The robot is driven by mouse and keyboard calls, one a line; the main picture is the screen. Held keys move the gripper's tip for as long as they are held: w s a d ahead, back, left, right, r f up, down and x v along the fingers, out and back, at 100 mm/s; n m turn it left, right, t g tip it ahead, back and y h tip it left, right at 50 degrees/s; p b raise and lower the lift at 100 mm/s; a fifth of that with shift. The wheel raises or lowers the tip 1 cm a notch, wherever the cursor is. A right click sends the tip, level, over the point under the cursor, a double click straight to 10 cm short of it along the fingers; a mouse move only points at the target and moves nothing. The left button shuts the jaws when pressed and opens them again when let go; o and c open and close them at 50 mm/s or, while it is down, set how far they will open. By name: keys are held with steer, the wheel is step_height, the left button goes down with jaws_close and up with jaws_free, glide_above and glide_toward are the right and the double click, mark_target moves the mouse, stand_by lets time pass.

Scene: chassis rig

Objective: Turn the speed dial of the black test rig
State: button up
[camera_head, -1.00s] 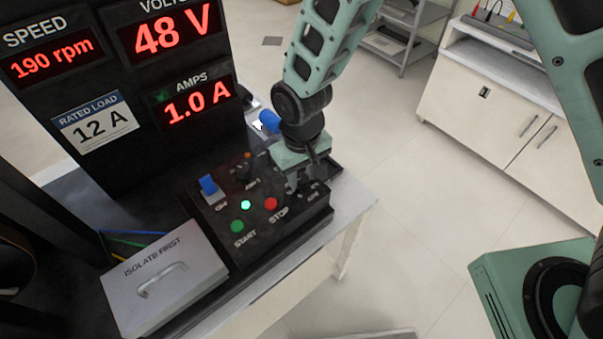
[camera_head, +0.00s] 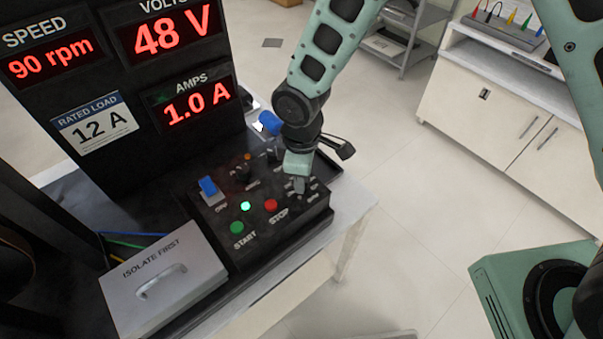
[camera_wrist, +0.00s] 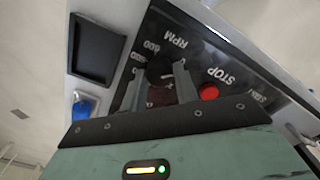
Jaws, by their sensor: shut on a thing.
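The black test rig stands on a table at the left in the head view, with a control box (camera_head: 262,232) in front of its display panel (camera_head: 165,62). The speed readout (camera_head: 50,62) shows 90 rpm. My gripper (camera_head: 299,186) is over the right part of the control box. In the wrist view, the speed dial (camera_wrist: 160,72) is a dark round knob with RPM and numbers printed around it. My gripper's two fingers (camera_wrist: 161,92) are shut on the dial from both sides. In the head view the dial is hidden behind my gripper.
A red STOP button (camera_head: 271,205), green START button (camera_head: 237,227), lit green lamp (camera_head: 245,206) and blue switch (camera_head: 208,186) sit left of my gripper. A grey ISOLATE FIRST cover (camera_head: 163,283) is at the front.

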steer(key=shift+n, duration=0.5)
steer(key=o, duration=1)
steer(key=shift+r, duration=0.1)
step_height(320, 180, up, 17)
steer(key=shift+r+b, duration=0.15)
steer(key=shift+b, duration=0.6)
steer(key=s+d+m, duration=0.2)
steer(key=s+d, duration=0.1)
steer(key=s, duration=0.3)
steer(key=s+d+m, duration=0.3)
steer(key=s, duration=0.2)
steer(key=s+d+m, duration=0.3)
steer(key=s+d, duration=0.1)
steer(key=s, duration=0.2)
steer(key=shift+s+r+y, duration=0.25)
steer(key=shift+s+y, duration=0.05)
steer(key=shift+s, duration=0.05)
